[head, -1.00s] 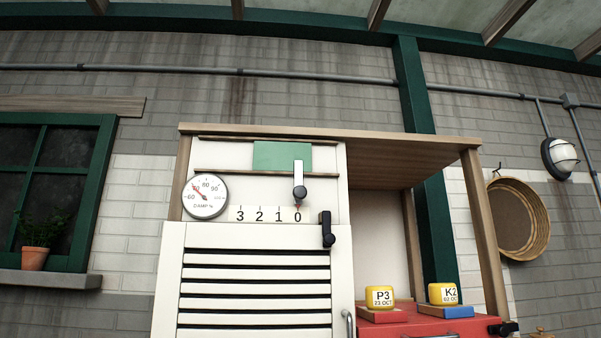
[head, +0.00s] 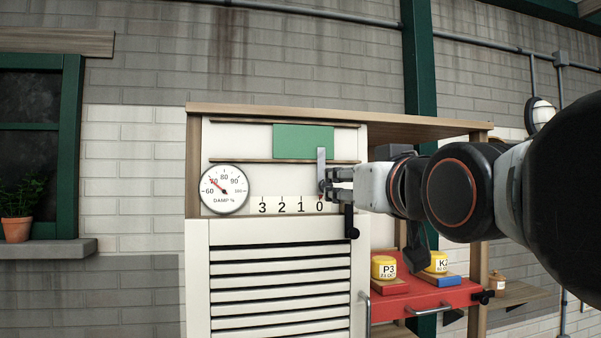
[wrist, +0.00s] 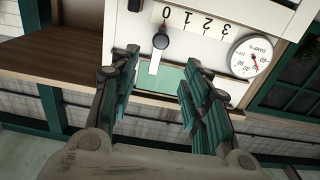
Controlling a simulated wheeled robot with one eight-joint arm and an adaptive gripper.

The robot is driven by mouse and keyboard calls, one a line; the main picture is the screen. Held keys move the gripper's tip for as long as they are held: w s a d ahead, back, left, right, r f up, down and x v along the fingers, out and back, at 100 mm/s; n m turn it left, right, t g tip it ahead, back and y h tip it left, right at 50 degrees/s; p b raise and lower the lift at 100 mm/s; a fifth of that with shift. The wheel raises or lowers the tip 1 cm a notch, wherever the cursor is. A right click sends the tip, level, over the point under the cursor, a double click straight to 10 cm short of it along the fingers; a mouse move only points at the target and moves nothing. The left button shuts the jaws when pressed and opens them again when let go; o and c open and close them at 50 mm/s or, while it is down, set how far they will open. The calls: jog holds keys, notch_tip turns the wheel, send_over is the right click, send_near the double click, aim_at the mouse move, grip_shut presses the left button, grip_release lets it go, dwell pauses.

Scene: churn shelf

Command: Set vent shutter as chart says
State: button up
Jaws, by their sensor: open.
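The vent shutter is a green panel (head: 303,140) between two wooden rails; a grey strip (head: 321,160) with a black knob stands at its right end. The strip's lower end is at 0 on the scale (head: 290,206) marked 3, 2, 1, 0. A round DAMP % dial (head: 224,189) has its red needle near 70. My gripper (head: 338,183) is open at the strip's right side. In the wrist view, turned upside down, its fingers (wrist: 160,60) are spread with the black knob (wrist: 162,41) and strip between them, contact unclear. No chart is recognizable.
Brick wall is left of the cabinet.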

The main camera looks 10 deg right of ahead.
aim_at(327, 185)
jog(key=w+p, duration=0.2)
jog(key=w, duration=1.1)
jog(key=shift+w+f, duration=0.1)
jog(key=shift+w, duration=0.25)
grip_shut()
